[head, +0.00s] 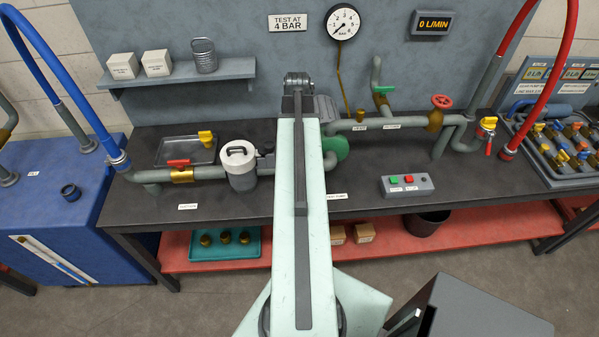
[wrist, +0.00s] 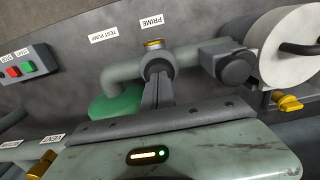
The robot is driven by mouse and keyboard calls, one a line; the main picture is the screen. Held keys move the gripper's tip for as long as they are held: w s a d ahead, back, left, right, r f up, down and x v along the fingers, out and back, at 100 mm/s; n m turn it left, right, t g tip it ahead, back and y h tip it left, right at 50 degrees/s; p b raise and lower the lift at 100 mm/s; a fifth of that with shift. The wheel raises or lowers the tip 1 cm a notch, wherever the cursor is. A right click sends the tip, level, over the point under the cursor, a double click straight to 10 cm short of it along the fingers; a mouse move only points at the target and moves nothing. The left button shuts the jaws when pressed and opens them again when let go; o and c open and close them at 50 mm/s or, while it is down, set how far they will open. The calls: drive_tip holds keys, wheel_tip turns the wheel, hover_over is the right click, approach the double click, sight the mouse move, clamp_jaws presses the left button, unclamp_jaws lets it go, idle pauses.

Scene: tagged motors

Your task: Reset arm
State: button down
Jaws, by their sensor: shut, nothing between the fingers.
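My arm (head: 298,200) reaches forward over the dark bench in the head view, and its far end hides part of the pipework. My gripper (wrist: 157,85) shows in the wrist view, with its narrow dark fingers together and nothing between them. Just beyond the fingertips is a grey pipe fitting with a brass cap (wrist: 153,44), beside a label reading PRIME. I cannot tell whether the fingers touch it. The green pump (wrist: 118,104) lies left of the fingers, partly hidden by my gripper body.
The grey-white canister (head: 240,166) and red-handled valve (head: 178,164) stand left of my arm. A button box (head: 407,186) sits right. A shelf (head: 190,71) with small boxes, a gauge (head: 342,22) and a blue hose (head: 62,75) are around. The bench front is mostly clear.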

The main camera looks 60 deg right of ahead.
drive_tip(key=shift+r+p, duration=1.45)
drive_tip(key=shift+r, duration=0.05)
wheel_tip(320, 180, up, 7)
drive_tip(key=p, duration=0.7)
